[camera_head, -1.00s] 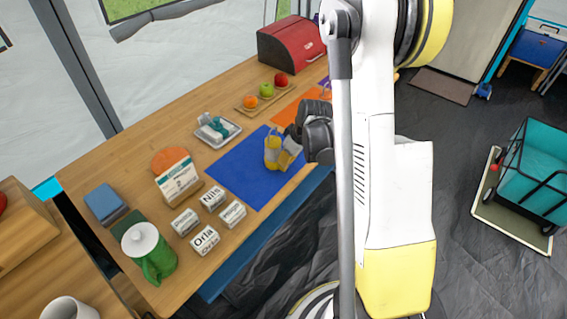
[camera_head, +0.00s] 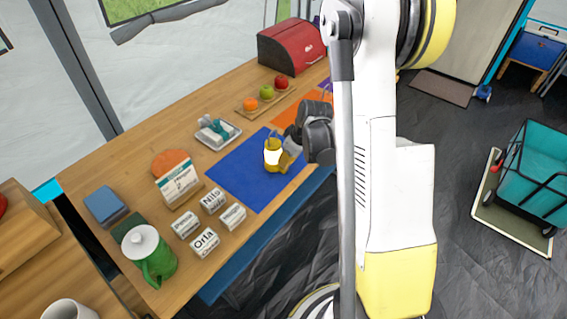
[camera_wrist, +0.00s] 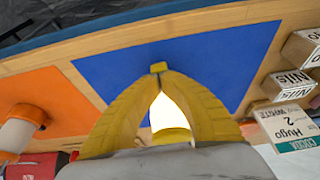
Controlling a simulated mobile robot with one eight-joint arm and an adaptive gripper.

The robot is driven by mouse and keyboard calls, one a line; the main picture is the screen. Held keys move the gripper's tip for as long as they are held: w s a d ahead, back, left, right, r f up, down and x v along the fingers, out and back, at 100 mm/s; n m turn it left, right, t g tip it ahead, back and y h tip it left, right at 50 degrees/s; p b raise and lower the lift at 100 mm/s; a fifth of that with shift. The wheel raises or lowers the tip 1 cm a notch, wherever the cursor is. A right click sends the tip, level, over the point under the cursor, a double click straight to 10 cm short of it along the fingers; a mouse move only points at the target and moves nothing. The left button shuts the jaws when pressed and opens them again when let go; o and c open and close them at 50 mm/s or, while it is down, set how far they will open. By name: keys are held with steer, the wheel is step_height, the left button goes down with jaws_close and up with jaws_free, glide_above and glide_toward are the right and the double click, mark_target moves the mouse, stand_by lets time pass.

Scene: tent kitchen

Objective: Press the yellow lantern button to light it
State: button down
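The yellow lantern (camera_head: 272,155) stands upright on the blue mat (camera_head: 238,182) on the wooden table, and its middle glows bright white. My gripper (camera_head: 287,155) is beside the lantern's right side, very close to it; whether it touches is hidden. In the wrist view my gripper's two yellow fingers (camera_wrist: 158,72) come together at their tips, with nothing clearly held. The lantern's white glow (camera_wrist: 167,113) shows through the gap between the fingers. I cannot make out the button.
Several name-labelled boxes (camera_head: 205,242) and a box in a stand (camera_head: 178,180) are left of the mat. A tray (camera_head: 217,133) lies behind it. An orange mat (camera_head: 290,112), a fruit board (camera_head: 263,98) and a red bread box (camera_head: 290,45) are farther back. A green jug (camera_head: 150,258) stands near.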

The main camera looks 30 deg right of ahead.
steer(key=shift+r+p, duration=1.7)
steer(key=shift+r, duration=1.15)
